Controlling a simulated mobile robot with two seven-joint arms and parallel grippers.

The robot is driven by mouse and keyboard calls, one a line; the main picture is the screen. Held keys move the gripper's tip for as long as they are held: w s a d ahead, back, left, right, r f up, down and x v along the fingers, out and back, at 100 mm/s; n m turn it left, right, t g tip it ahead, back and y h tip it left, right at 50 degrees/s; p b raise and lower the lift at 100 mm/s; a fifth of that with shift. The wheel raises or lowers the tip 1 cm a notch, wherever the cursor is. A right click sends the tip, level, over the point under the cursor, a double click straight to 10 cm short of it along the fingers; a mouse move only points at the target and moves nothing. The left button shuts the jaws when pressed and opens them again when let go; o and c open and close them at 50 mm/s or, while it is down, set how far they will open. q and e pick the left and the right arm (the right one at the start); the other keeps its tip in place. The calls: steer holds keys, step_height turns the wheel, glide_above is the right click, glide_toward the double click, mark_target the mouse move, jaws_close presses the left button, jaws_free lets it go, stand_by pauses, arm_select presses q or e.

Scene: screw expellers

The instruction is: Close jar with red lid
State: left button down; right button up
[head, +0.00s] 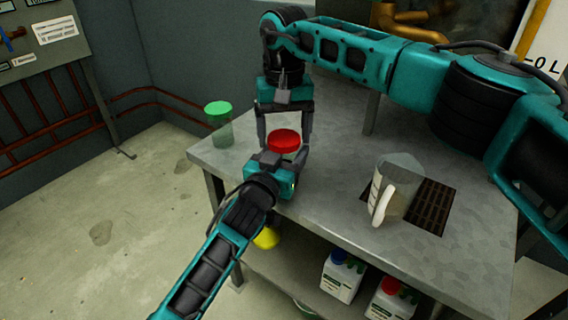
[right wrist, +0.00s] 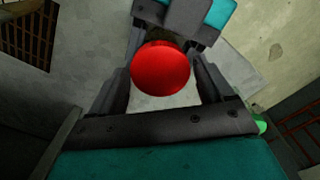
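The red lid (head: 284,141) sits at the top of a clear jar (head: 288,156), near the table's left front edge. Most of the jar is hidden by the lid and my left gripper, and I cannot tell if the lid is seated. My right gripper (head: 285,145) points down with its fingers apart on either side of the lid. In the right wrist view the lid (right wrist: 160,68) lies between the fingers. My left gripper (head: 285,162) is around the jar just under the lid; whether its fingers press on the jar is hidden.
A green-lidded clear jar (head: 219,122) stands at the table's left corner. A clear jug (head: 392,188) stands near a dark grate (head: 432,206) on the grey table (head: 335,205). A yellow object (head: 266,238) and white bottles (head: 342,278) are below. The tabletop between jar and jug is clear.

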steer(key=c, duration=0.9)
steer(key=m, duration=1.4)
steer(key=shift+m, duration=0.4)
steer(key=m, duration=0.3)
steer(key=shift+m, duration=0.4)
steer(key=m, duration=0.3)
steer(key=shift+m, duration=0.3)
steer(key=m, duration=0.3)
steer(key=shift+m, duration=0.4)
steer(key=m, duration=0.3)
steer(key=shift+m, duration=0.4)
steer(key=m, duration=0.3)
steer(key=shift+m, duration=0.3)
steer(key=m, duration=0.5)
steer(key=shift+m, duration=0.3)
steer(key=m, duration=0.3)
steer(key=shift+f+m, duration=0.1)
steer(key=shift+m, duration=0.3)
steer(key=m, duration=0.3)
steer(key=shift+m, duration=0.4)
steer(key=m, duration=0.7)
steer(key=o, duration=1.1)
steer(key=shift+o, duration=0.8)
arm_select(q)
steer(key=shift+a+f, duration=0.1)
arm_select(e)
steer(key=shift+s, duration=0.1)
